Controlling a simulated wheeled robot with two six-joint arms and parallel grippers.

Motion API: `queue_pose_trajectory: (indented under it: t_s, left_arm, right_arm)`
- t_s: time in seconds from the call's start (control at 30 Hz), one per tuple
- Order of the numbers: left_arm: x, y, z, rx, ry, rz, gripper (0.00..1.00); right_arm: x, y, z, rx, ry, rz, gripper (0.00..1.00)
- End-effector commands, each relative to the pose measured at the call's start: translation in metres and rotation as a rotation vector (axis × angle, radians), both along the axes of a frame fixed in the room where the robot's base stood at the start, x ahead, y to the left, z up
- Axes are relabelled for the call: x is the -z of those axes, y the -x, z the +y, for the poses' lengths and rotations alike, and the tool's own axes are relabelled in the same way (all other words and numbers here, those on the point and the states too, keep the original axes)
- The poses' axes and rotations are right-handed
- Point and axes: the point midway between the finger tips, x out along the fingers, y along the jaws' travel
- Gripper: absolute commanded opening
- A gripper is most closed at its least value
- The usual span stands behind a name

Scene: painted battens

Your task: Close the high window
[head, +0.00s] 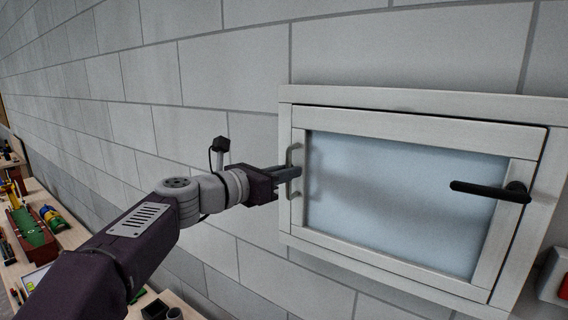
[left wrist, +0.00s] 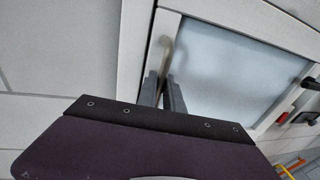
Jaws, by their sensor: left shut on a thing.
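The high window (head: 390,205) has a pale frame and frosted glass, set in the block wall. Its sash looks nearly flush with the frame, with a dark line along the top and right edges. A black lever handle (head: 485,190) lies about level on the sash's right side, pointing left. A pale pull handle (head: 294,153) stands upright on the left side; it also shows in the left wrist view (left wrist: 166,42). My left gripper (head: 292,173) is shut on the pull handle, its fingertips partly hiding it. My right gripper is out of view.
A grey block wall (head: 190,60) surrounds the window. A workbench (head: 60,250) with several tools and parts runs along the wall at lower left. A white box with a red part (head: 553,282) is at the lower right edge.

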Motion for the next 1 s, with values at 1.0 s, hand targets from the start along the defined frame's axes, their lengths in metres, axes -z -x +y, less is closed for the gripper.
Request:
queue_pose_trajectory:
  t_s: [1.0]
  left_arm:
    - [0.0, 0.019, 0.022, -0.005, -0.003, 0.003, 0.32]
  right_arm:
    - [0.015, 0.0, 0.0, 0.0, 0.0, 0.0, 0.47]
